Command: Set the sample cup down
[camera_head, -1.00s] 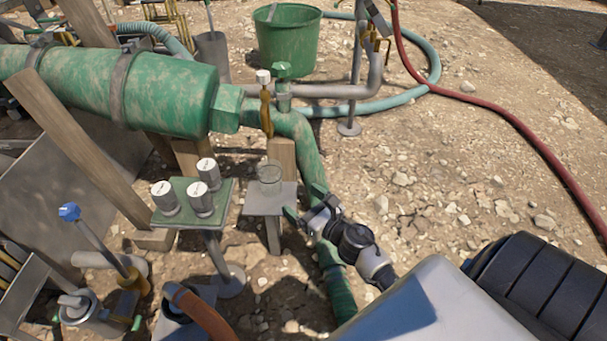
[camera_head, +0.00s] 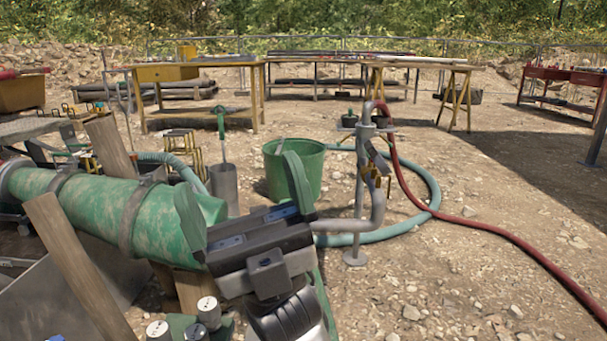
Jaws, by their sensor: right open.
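My right gripper (camera_head: 240,182) is raised close to the camera, its two green fingers spread wide with nothing between them. The clear sample cup and its small grey stand do not show now; my gripper and wrist cover part of that area. Several white-capped jars (camera_head: 208,312) stand on a green plate at the bottom edge, left of my wrist. My left gripper is not in view.
A mottled green tank (camera_head: 95,205) with wooden props lies at the left. A green bucket (camera_head: 294,172), a grey standpipe (camera_head: 361,200) and a red hose (camera_head: 480,228) lie beyond my gripper. Workbenches stand at the back. The gravel at right is mostly clear.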

